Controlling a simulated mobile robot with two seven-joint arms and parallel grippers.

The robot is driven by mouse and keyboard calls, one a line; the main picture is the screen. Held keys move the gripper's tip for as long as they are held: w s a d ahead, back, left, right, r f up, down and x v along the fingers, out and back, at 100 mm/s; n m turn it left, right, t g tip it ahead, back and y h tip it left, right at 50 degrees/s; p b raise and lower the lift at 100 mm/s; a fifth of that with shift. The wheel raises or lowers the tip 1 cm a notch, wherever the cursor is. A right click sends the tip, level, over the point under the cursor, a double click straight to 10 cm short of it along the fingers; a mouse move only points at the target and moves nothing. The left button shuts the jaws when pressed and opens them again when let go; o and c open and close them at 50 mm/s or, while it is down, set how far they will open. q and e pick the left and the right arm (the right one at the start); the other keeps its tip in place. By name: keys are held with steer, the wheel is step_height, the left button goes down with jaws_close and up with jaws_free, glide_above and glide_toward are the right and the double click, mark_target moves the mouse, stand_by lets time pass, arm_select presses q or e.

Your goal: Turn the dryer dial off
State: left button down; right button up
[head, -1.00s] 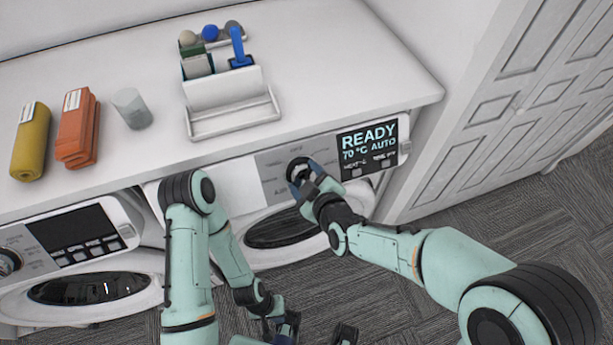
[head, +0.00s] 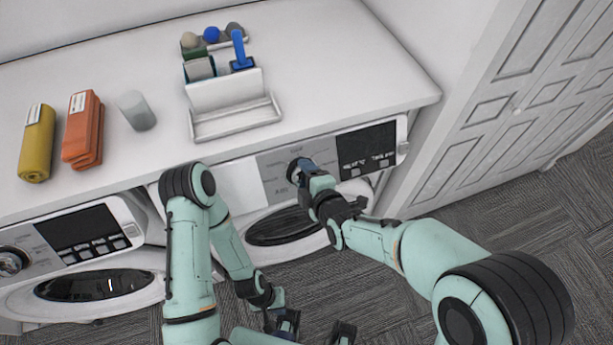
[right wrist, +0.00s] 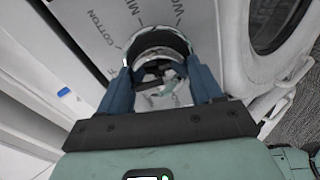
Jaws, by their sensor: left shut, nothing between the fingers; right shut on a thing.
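The dryer (head: 232,184) is the right-hand white machine under the counter. Its display (head: 366,150) is dark, with only small labels along its lower edge. Its round dial (head: 294,168) is partly hidden by my right gripper (head: 302,172) in the head view. In the right wrist view, the two blue fingers are shut on the dial (right wrist: 158,40), one on each side, and printed words such as COTTON surround it. My left gripper (head: 287,324) is shut and empty, low in front of the machines, away from the dial.
A second machine (head: 128,262) stands at the left. The white counter (head: 330,65) above holds yellow (head: 37,145) and orange (head: 84,130) folded cloths, a cup (head: 136,110) and a white caddy (head: 225,105). A panelled white door (head: 520,110) is at right.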

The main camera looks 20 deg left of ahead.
stand_by(0.3)
steer(key=o, duration=1.1)
steer(key=shift+c, duration=0.2)
arm_select(q)
steer(key=shift+r, duration=0.1)
arm_select(e)
steer(key=v, duration=1.3)
